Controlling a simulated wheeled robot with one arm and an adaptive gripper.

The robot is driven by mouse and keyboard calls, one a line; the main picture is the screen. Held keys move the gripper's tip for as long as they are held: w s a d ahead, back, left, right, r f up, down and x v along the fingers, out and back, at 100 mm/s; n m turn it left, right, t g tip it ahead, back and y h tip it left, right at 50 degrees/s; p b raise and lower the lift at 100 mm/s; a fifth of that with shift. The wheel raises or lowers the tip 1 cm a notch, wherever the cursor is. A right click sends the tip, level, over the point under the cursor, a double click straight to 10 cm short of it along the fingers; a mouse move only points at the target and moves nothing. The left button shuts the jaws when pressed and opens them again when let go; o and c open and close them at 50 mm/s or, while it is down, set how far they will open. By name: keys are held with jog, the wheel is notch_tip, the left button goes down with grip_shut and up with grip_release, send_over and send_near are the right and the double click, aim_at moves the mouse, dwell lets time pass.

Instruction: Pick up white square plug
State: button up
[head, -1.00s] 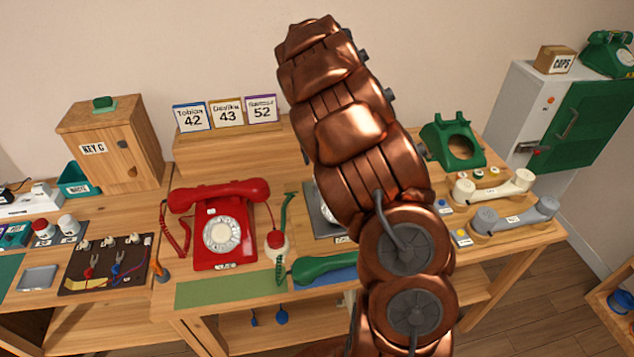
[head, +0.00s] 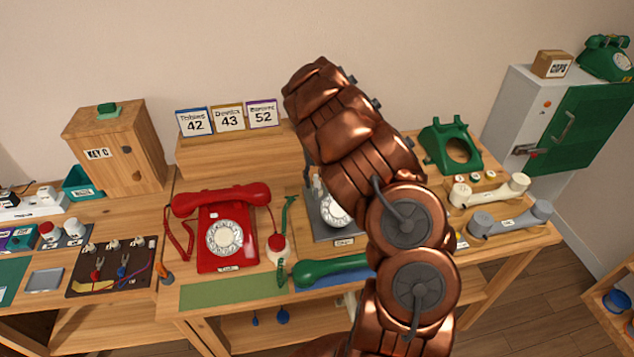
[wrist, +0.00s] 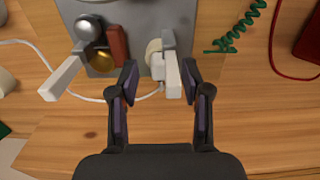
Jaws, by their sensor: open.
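My gripper (wrist: 160,82) is open in the wrist view, its two dark fingers apart. A small white block (wrist: 157,68) sits between and just beyond the fingertips, beside a cream round piece, with a white cable running close by. It may be the white square plug, but I cannot tell for sure. A white bar (wrist: 173,76) stands next to it, close to the right finger. No finger clearly touches either one. In the head view my copper arm hides the gripper and this spot.
A grey plate (wrist: 101,65) bears bells and a second white bar (wrist: 62,78). In the head view, a red phone (head: 226,258) stands left of my arm and a green handset (head: 325,270) lies in front. A white power strip (head: 28,208) is at far left.

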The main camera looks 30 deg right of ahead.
jog(key=shift+f, duration=0.3)
jog(key=shift+c, duration=0.3)
grip_shut()
jog(key=shift+r, duration=0.1)
